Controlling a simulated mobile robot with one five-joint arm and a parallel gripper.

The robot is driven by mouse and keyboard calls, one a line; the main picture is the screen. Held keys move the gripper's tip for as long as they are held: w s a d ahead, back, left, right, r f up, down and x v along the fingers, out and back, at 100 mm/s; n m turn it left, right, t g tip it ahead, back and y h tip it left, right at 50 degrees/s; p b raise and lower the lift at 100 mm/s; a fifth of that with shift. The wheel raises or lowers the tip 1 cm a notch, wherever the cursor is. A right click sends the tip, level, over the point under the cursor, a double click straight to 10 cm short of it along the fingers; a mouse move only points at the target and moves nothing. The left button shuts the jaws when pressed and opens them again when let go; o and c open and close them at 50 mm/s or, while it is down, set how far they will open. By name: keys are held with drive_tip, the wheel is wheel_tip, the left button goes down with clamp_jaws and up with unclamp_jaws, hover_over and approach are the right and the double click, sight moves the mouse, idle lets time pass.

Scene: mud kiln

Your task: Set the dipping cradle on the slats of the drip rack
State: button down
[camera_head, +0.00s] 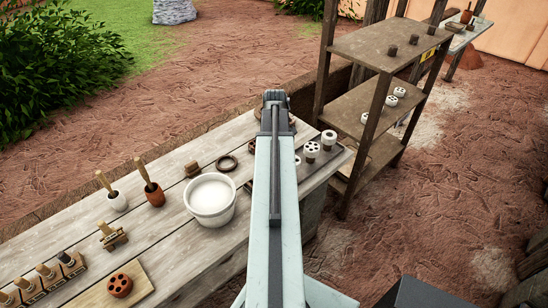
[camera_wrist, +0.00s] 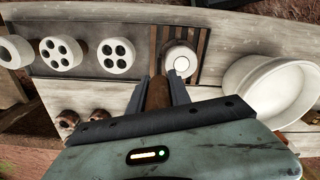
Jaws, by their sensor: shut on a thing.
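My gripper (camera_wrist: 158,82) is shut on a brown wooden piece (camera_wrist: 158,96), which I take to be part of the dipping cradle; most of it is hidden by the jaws. The drip rack, with dark slats (camera_wrist: 203,42), lies just beyond the fingertips in the wrist view. A white round piece (camera_wrist: 181,60) shows over the slats. I cannot tell whether it rests on them or belongs to the held cradle. In the head view, my gripper (camera_head: 276,97) is over the bench's far end, and my arm hides most of the rack.
A white bowl of pale liquid (camera_head: 211,193) stands close to the rack. A dark ring (camera_head: 228,163) and handled pots (camera_head: 153,191) are farther left. Shelving (camera_head: 372,98) stands right.

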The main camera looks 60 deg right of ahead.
drive_tip(key=shift+w, duration=0.1)
drive_tip(key=c, duration=1.6)
unclamp_jaws()
drive_tip(key=shift+f, duration=0.1)
drive_tip(key=o, duration=0.4)
drive_tip(key=shift+a, duration=0.1)
wheel_tip(320, 180, up, 13)
drive_tip(key=p, duration=1.2)
drive_tip(key=shift+f, duration=0.25)
